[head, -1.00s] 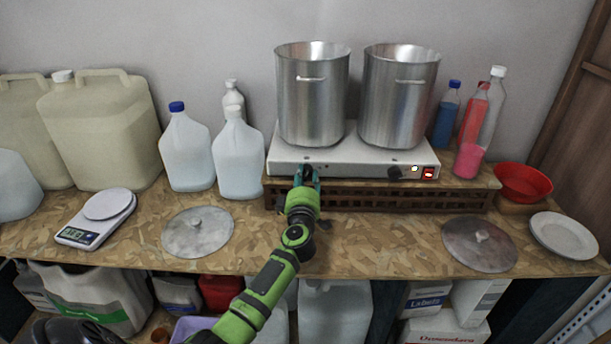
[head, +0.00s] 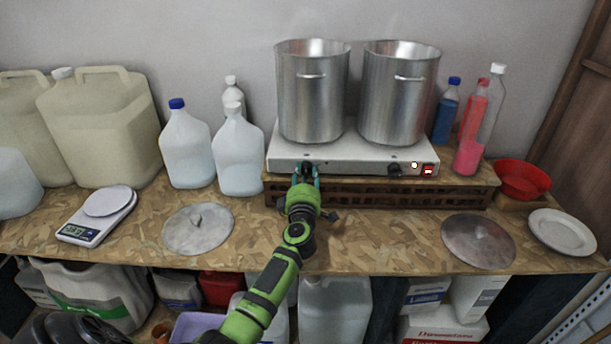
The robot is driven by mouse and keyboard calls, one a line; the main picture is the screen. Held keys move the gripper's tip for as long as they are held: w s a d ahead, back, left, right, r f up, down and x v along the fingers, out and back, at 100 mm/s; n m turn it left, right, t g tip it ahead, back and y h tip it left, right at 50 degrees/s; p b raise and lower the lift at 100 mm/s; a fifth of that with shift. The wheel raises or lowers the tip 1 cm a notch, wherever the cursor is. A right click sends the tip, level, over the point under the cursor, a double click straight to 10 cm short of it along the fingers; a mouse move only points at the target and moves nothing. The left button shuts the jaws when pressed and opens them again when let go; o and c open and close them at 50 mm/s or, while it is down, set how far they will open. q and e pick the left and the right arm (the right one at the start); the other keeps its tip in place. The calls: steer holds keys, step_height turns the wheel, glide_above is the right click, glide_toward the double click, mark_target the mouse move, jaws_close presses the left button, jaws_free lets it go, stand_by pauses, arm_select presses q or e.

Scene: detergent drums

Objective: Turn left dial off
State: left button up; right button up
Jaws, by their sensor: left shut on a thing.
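The white two-burner hot plate (head: 350,155) stands on a low wooden rack. Its left dial (head: 307,168) is on the front face, mostly hidden by my left gripper (head: 306,174). The left gripper is shut on this dial, its teal fingers at either side of it. The black right dial (head: 394,169) is free, with a small pale light (head: 414,166) and a red lit switch (head: 428,170) beside it. My right gripper is not in view.
Two steel pots (head: 312,92) stand on the hot plate. White jugs (head: 238,152) are to its left, and a scale (head: 97,215) is farther left. Lids (head: 198,229) lie on the bench. Coloured bottles (head: 470,130) and a red bowl (head: 521,181) are at right.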

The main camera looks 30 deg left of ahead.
arm_select(q)
steer(key=o, duration=1.1)
steer(key=shift+o, duration=0.2)
steer(key=v, duration=1.2)
